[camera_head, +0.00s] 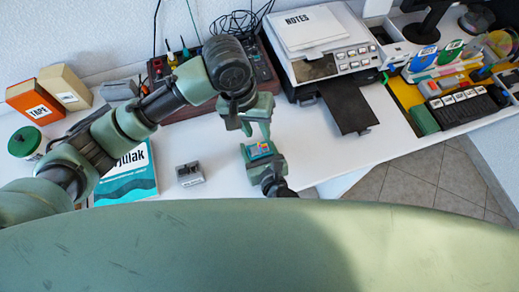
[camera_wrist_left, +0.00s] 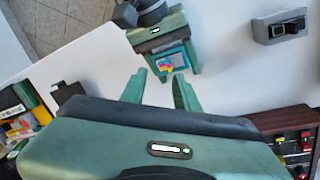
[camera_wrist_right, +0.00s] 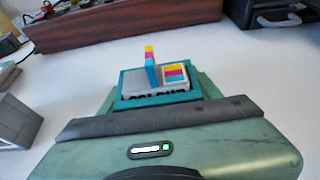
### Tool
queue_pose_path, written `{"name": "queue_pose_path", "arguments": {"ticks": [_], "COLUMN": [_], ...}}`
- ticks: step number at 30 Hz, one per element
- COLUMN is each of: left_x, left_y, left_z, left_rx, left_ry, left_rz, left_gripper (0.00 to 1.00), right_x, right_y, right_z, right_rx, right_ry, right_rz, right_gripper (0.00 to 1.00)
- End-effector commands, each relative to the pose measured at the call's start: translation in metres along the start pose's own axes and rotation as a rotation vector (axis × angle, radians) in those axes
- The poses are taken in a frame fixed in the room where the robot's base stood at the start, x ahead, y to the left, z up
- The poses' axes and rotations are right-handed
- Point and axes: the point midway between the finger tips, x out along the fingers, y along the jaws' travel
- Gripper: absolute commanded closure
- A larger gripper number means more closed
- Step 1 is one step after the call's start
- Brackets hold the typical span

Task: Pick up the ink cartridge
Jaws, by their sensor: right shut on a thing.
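The ink cartridge (camera_head: 259,150) is a small piece with cyan, magenta and yellow colouring. My right gripper (camera_head: 262,158) is shut on it above the white desk. In the right wrist view the cartridge (camera_wrist_right: 152,72) sits between the green fingers, with an upright striped tab and a striped label showing. My left gripper (camera_head: 257,131) is open and empty, just beyond the cartridge. In the left wrist view the cartridge (camera_wrist_left: 172,63) lies ahead of the two spread left fingers (camera_wrist_left: 160,92), apart from them.
A grey block (camera_head: 190,174) and a teal book (camera_head: 130,172) lie on the desk to the left. A printer (camera_head: 318,62) with an extended dark tray (camera_head: 347,106) stands at the back. A brown control panel (camera_head: 180,88) is behind my left arm. The desk around the grippers is clear.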

Motion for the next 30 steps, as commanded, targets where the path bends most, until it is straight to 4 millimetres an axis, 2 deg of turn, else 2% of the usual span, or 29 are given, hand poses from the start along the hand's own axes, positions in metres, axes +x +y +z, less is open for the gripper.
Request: {"name": "queue_pose_path", "arguments": {"ticks": [6,14,17,24,30], "left_x": [-0.015,-0.022,-0.011,0.029,0.044], "left_y": [0.01,0.011,0.009,0.0,-0.003], "left_z": [-0.007,-0.01,-0.009,-0.007,-0.007], "left_rx": [-0.327,-0.52,-0.538,-0.537,-0.536], "left_ry": [-0.011,0.011,0.011,0.011,0.013], "left_rz": [-0.128,-0.206,-0.213,-0.213,-0.21], "left_gripper": [0.69,0.69,0.69,0.69,0.69], "right_x": [0.0,0.0,0.0,0.0,0.0], "right_y": [0.0,0.0,0.0,0.0,0.0], "right_z": [0.0,0.0,0.0,0.0,0.0], "right_rx": [0.0,0.0,0.0,0.0,0.0], "right_ry": [0.0,0.0,0.0,0.0,0.0], "right_rz": [0.0,0.0,0.0,0.0,0.0], "right_gripper": [0.77,0.77,0.77,0.77,0.77]}}
